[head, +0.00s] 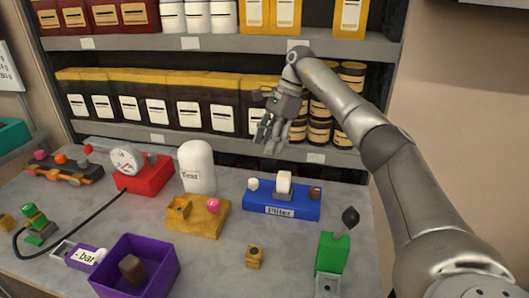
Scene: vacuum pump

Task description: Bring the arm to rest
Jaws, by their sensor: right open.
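My right arm (400,160) comes in from the lower right and reaches up over the bench. Its gripper (267,145) hangs open and empty, fingers down, in front of the shelves, above and behind the blue filter block (283,208). The gripper appears apart from the things on the bench. My left gripper does not show.
On the bench (215,275) are a red gauge block (146,178), a white dome (198,168), a yellow block (200,222), a purple box (160,265) holding a brown piece, and a green lever block (332,252). Stocked shelves (200,140) stand behind.

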